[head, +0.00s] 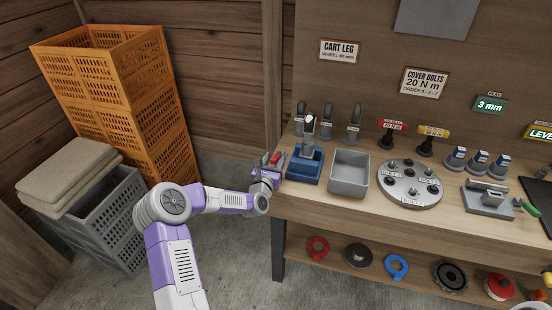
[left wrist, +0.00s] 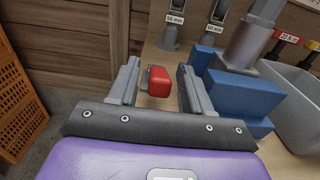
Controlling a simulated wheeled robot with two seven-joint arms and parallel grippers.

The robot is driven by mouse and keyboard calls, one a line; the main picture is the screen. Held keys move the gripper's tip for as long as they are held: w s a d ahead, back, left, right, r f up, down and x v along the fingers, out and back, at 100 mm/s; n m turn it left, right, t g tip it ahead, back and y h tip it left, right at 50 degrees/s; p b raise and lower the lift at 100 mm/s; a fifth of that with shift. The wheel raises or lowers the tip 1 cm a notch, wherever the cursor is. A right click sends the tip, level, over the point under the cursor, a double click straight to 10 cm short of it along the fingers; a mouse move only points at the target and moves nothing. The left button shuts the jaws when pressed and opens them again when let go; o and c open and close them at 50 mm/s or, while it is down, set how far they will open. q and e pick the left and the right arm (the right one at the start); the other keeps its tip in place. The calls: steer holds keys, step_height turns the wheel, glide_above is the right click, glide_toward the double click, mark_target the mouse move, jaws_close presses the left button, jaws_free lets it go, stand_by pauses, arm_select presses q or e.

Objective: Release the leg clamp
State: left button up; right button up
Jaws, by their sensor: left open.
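The leg clamp is a blue vice (head: 304,169) at the left end of the workbench; its blue body also shows in the left wrist view (left wrist: 240,97). A grey metal leg (head: 308,136) stands upright in it, and its lower part shows in the left wrist view (left wrist: 243,45). The clamp's red handle (left wrist: 159,82) is on its left side. My left gripper (left wrist: 157,88) is open, with one finger on each side of the red handle. Contact with the handle cannot be told. In the head view my left gripper (head: 272,164) is small beside the clamp. My right gripper is out of view.
A grey open bin (head: 349,172) stands just right of the clamp, then a round bolt plate (head: 410,183). Several labelled legs (head: 353,123) stand behind. Orange crates (head: 135,105) and grey crates (head: 105,230) stand left. The bench edge is close to my left arm.

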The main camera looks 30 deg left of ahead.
arm_select(q)
steer(key=shift+x, duration=1.05)
steer(key=shift+c, duration=0.5)
jaws_close()
